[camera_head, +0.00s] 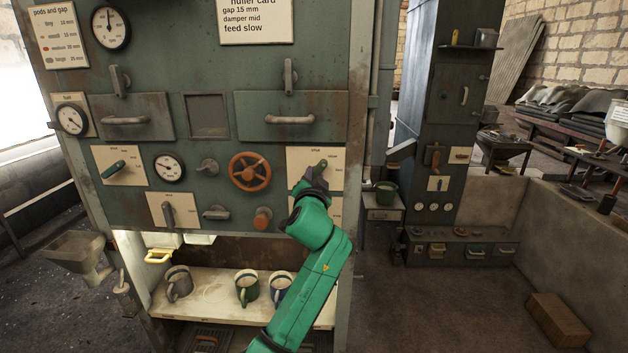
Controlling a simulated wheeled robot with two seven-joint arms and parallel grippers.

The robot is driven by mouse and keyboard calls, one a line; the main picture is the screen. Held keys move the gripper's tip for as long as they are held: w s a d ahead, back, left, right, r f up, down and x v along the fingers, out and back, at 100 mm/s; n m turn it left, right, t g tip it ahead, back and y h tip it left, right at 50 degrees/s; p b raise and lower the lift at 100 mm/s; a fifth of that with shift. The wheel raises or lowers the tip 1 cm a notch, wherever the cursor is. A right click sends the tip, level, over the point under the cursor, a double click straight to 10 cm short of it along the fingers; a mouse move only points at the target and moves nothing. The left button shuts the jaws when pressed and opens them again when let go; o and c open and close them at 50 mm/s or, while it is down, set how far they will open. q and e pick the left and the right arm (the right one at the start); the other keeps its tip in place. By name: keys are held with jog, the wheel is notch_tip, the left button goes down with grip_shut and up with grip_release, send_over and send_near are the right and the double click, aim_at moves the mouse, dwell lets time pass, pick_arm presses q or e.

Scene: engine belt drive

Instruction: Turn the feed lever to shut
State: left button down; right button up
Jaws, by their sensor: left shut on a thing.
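My left gripper (314,181) is at the cream plate (299,156) on the right of the green machine front. It is shut on a small green-tipped lever (322,165), which I take for the feed lever. The lever's tip shows above the jaws, pointing up and slightly right. Its lower part and pivot are hidden by the gripper. The small print along the plate's top is too fine to read surely. My green left arm hides part of the plate below. My right gripper is not in view.
An orange handwheel (250,172) and an orange knob (262,219) sit left of the gripper. Another green-handled lever (114,169) is on a plate farther left. Several mugs stand on the shelf (208,296) below. A drawer handle (290,118) juts out above.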

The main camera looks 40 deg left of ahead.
pick_arm(q)
jog(key=shift+w+n+b, duration=0.1)
jog(key=shift+n+b, duration=1.75)
jog(key=shift+n, duration=1.95)
jog(key=c, duration=0.7)
grip_release()
jog(key=shift+d, duration=0.1)
jog(key=b+v, duration=0.3)
jog(key=v, duration=1.1)
jog(key=shift+s+d+b, duration=0.2)
jog(key=shift+s+b, duration=0.05)
jog(key=shift+b, duration=0.15)
